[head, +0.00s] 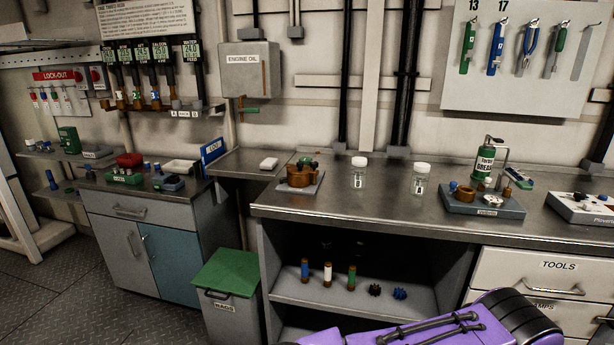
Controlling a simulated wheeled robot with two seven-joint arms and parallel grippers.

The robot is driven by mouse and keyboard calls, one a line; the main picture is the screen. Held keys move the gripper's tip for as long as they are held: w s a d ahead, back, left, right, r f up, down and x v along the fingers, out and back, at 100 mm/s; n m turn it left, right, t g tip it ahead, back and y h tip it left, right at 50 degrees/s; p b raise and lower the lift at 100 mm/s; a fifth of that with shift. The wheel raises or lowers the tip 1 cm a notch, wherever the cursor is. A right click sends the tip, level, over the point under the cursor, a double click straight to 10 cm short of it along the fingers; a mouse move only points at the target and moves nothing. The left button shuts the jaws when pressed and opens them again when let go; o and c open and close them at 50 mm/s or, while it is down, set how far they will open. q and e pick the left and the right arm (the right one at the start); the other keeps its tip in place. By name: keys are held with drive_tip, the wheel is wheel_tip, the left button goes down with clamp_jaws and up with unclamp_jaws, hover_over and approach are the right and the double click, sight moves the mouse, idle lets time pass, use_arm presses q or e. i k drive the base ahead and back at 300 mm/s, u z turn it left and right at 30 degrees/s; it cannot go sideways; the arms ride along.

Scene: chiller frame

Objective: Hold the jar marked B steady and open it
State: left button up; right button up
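Two clear jars with white lids stand upright on the steel worktop. The left jar (359,175) and the right jar (421,181) both have their lids on. Each has a small label on its front, too small to read surely, so I cannot tell which one is marked B. Neither of my grippers is in view, and nothing touches either jar.
A brown pot-like part on a grey plate (299,185) sits left of the jars. A grey tray of parts (483,205) and a green canister (484,165) stand to the right. Worktop in front of the jars is clear. A shelf below (340,297) holds several tubes.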

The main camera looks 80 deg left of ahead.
sight(358, 179)
drive_tip(key=u, duration=2.15)
